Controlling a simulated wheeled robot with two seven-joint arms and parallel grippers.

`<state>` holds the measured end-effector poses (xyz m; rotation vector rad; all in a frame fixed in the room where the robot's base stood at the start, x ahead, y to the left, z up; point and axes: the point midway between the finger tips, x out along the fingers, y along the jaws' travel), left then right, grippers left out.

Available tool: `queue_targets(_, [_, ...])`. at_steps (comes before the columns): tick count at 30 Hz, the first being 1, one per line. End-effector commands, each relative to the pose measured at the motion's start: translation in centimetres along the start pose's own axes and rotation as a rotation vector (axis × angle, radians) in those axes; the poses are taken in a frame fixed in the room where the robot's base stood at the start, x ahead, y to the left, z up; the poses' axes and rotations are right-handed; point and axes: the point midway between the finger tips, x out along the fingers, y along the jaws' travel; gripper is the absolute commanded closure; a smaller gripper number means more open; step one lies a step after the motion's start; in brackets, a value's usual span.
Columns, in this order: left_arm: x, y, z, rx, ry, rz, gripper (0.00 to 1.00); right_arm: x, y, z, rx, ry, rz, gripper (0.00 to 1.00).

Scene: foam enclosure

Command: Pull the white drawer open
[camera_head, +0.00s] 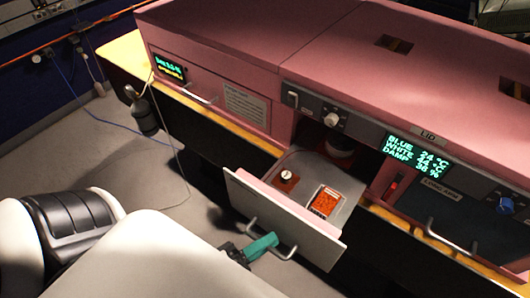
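The white drawer (240,196) stands pulled out from the pink machine. Its grey tray (343,183) shows from above, with an orange-red square item and a small brown piece with a round white top in it. The drawer has a metal bar handle (287,254) on its front. My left gripper (262,246), dark with a teal finger part, is at the handle and overlaps its middle. Whether its fingers are closed around the bar cannot be made out. My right gripper is not in view.
The pink machine (240,40) sits on a wooden-edged bench (125,52). A display (418,155) and a dark panel with another bar handle (452,241) are right of the drawer. A dark bottle-like object (144,113) hangs at left. The grey floor (130,160) left of the drawer is clear.

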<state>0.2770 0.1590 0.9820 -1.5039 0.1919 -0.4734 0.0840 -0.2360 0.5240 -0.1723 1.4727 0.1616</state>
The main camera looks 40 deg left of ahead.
Motion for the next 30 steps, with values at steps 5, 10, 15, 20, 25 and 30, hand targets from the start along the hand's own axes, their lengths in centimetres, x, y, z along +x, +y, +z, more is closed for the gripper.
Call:
queue_targets(5, [-0.1, 0.0, 0.0, 0.0, 0.0, -0.001, 0.67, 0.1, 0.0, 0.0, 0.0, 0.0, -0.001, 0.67])
queue_targets(10, [-1.8, 0.3, 0.0, -0.001, 0.0, 0.003, 0.67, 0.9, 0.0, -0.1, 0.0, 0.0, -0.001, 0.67])
queue_targets(15, [-5.4, 0.5, -0.1, -0.002, 0.003, 0.005, 0.67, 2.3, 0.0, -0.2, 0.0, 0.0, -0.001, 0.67])
queue_targets(20, [-8.7, 0.4, -0.1, -0.002, 0.002, 0.005, 0.67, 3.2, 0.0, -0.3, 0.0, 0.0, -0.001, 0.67])
queue_targets(25, [-11.1, 0.2, 0.0, -0.001, 0.001, 0.003, 0.67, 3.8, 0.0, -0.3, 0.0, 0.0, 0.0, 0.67])
queue_targets(30, [-12.0, 0.1, 0.0, 0.0, 0.001, 0.001, 0.67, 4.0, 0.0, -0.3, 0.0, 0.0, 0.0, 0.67])
